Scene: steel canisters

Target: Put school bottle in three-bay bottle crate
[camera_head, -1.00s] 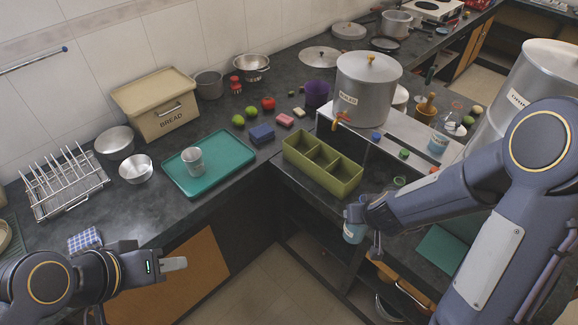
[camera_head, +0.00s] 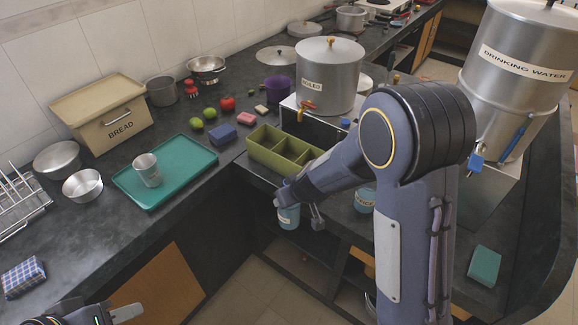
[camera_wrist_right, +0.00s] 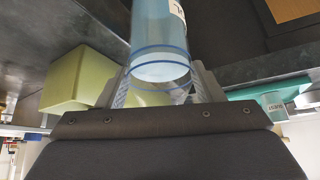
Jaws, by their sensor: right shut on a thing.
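The light blue school bottle (camera_head: 289,217) hangs upright in my right gripper, in front of and below the crate in the head view. My right gripper (camera_wrist_right: 168,88) is shut on it; its two fingers flank the bottle in the wrist view, where the bottle (camera_wrist_right: 160,40) shows a white label. The olive-green three-bay bottle crate (camera_head: 262,160) stands on the counter; the bays that show look empty, and my right arm hides its right end. A green block-like side of the crate (camera_wrist_right: 78,82) shows in the wrist view. My left gripper (camera_head: 126,313) is low at the left, partly cut off.
A blue labelled container (camera_head: 365,200) stands right of the bottle, partly behind my arm. A large steel BOILED canister (camera_head: 330,75) stands behind the crate. A teal tray (camera_head: 185,165) with a steel cup (camera_head: 147,170) lies to the left.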

